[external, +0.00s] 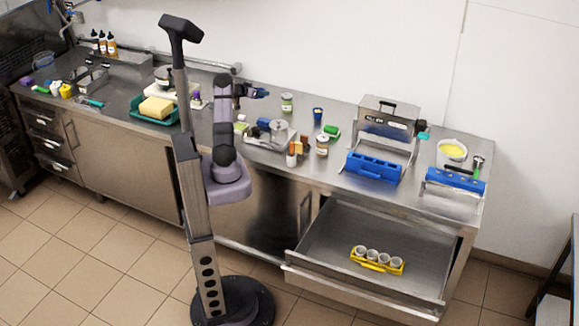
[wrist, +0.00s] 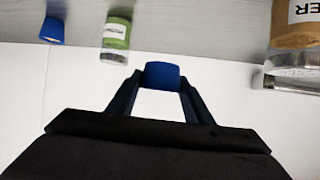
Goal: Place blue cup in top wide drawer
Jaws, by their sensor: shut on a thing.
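My gripper (external: 252,91) is shut on a blue cup (external: 262,92) and holds it above the counter. In the wrist view the blue cup (wrist: 162,74) sits between the fingertips of my gripper (wrist: 161,84). A second blue cup (external: 318,114) stands on the counter to the right; it also shows at the top left of the wrist view (wrist: 53,31). The wide drawer (external: 330,240) under the right part of the counter is pulled out. Inside it lies a yellow holder (external: 376,265) with several pale cups. The rest of the drawer floor is bare.
A green-labelled jar (external: 287,102) stands near the second cup. A scale (external: 270,135), small bottles (external: 295,150) and a labelled jar (external: 322,145) crowd the counter before the arm. A steel machine (external: 388,125) and a blue rack (external: 374,167) stand above the drawer.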

